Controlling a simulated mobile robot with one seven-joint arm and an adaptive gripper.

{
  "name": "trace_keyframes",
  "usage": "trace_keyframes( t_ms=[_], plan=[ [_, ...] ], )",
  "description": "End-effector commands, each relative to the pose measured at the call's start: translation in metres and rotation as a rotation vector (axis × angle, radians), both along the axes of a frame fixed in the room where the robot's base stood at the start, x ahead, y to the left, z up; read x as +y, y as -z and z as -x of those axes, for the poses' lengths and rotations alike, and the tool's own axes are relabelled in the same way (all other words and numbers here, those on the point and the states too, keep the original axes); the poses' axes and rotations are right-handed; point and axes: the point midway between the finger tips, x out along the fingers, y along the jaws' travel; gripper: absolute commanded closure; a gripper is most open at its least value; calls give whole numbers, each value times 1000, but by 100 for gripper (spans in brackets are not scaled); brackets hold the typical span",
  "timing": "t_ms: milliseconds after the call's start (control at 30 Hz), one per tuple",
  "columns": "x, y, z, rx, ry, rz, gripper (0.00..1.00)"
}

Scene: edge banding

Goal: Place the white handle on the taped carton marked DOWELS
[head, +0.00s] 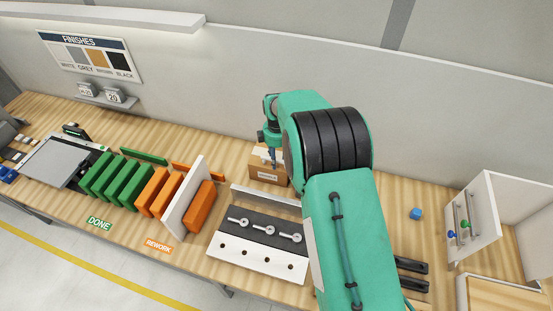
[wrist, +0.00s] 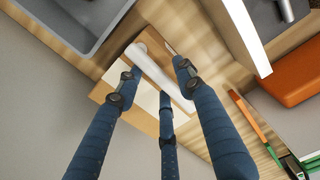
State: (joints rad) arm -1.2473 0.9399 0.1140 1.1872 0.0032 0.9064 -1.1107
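The taped carton (head: 266,173) stands on the bench near the wall, with a label on its front that is too small to read for certain. It also shows under my gripper in the wrist view (wrist: 111,82). A white, rounded bar that looks like the white handle (wrist: 158,52) lies across the carton's top, between my fingers. My gripper (wrist: 160,68) has blue fingers that stand apart around the bar, with gaps visible. It also shows just above the carton in the head view (head: 272,158). Whether any finger touches the bar is hard to tell.
An upright white panel (head: 185,200) and orange panels (head: 152,190) stand to the left, green ones further left.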

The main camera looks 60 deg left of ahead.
Motion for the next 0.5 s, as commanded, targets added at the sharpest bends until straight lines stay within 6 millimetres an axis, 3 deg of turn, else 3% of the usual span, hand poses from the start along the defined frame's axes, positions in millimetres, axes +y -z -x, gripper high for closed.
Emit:
trace_keyframes(
  t_ms=[500],
  plan=[
    [1,-74,-1,-1,0,-4,62]
  ],
)
